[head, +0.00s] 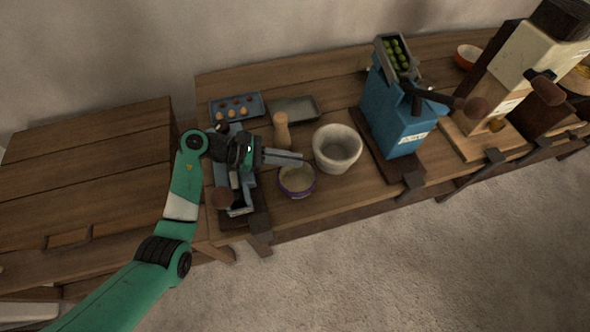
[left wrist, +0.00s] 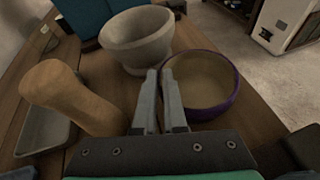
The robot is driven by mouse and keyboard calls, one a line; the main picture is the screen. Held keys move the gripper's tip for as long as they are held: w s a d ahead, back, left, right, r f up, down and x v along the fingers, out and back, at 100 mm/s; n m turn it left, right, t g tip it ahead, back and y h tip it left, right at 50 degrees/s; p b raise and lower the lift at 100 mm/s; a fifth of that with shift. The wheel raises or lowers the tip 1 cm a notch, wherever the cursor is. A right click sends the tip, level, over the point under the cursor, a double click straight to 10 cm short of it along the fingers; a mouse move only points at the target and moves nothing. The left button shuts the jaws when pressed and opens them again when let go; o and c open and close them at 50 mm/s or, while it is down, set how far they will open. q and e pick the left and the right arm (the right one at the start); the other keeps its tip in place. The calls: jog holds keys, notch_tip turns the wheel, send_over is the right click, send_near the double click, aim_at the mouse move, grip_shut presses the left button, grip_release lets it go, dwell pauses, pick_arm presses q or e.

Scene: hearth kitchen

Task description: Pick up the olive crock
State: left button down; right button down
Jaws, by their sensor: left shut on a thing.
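A low round vessel (head: 297,181) with a purple wall and a pale tan inside is at the front of the table; I take it to be the olive crock. It also shows in the left wrist view (left wrist: 205,82). My left gripper (head: 298,158) comes in from the left, its fingers nearly together at the vessel's rim. In the left wrist view the fingertips (left wrist: 160,76) overlap the near-left rim, and the gripper is shut on it. Whether the vessel is clear of the table I cannot tell. My right gripper is not in view.
A pale stone mortar (head: 337,148) stands close to the right of the vessel, and a wooden pestle (head: 282,131) stands upright behind it. A grey tray (head: 296,110) and a blue tray (head: 237,107) lie further back. A blue machine (head: 392,112) holding green fruit stands right.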

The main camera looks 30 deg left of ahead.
pick_arm(q)
notch_tip(320, 180, up, 10)
jog(key=p, duration=0.4)
